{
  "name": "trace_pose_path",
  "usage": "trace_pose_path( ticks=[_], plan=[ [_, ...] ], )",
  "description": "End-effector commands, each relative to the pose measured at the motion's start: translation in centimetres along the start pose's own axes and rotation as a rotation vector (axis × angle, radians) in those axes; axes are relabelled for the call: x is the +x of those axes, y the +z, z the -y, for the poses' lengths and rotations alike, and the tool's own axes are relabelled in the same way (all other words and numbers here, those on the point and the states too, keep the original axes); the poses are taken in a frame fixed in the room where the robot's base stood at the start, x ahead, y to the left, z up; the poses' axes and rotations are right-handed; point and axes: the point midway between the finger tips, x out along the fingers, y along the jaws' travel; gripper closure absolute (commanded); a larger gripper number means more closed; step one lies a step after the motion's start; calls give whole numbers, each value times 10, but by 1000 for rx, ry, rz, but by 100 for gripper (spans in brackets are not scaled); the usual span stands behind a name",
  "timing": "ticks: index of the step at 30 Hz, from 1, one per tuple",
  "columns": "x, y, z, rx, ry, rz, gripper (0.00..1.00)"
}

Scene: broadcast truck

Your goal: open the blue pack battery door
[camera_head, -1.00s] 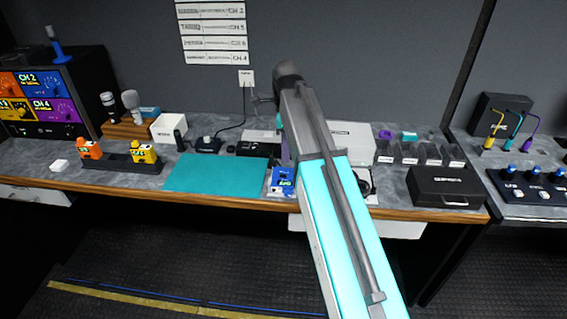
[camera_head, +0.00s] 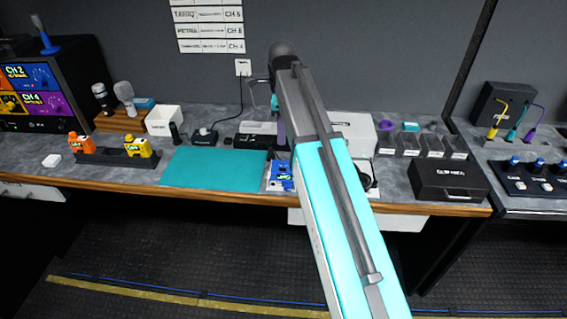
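The blue pack (camera_head: 281,178) lies near the front edge of the bench, right of the teal mat, on a small pale base. It is small in view, and I cannot make out its battery door or whether that is open. My arm reaches up from the bottom right, its far end above the back of the bench. My gripper is hidden behind my arm or too small to make out, so its fingers and any contact with the pack do not show.
The teal mat (camera_head: 213,169) is bare. Orange and yellow packs (camera_head: 138,147) stand in a dark charger (camera_head: 118,158) at left. A black case (camera_head: 449,180) sits at right, with several small bins (camera_head: 410,143) behind it. A white open box (camera_head: 164,120) stands at the back.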

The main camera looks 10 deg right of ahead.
Motion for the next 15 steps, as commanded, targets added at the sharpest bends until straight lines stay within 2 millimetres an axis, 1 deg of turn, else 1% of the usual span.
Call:
trace_pose_path(
  ticks=[5,15],
  plan=[
    [13,-1,-1,1,2,-1,77],
    [46,-2,-1,2,3,-1,77]
  ],
)
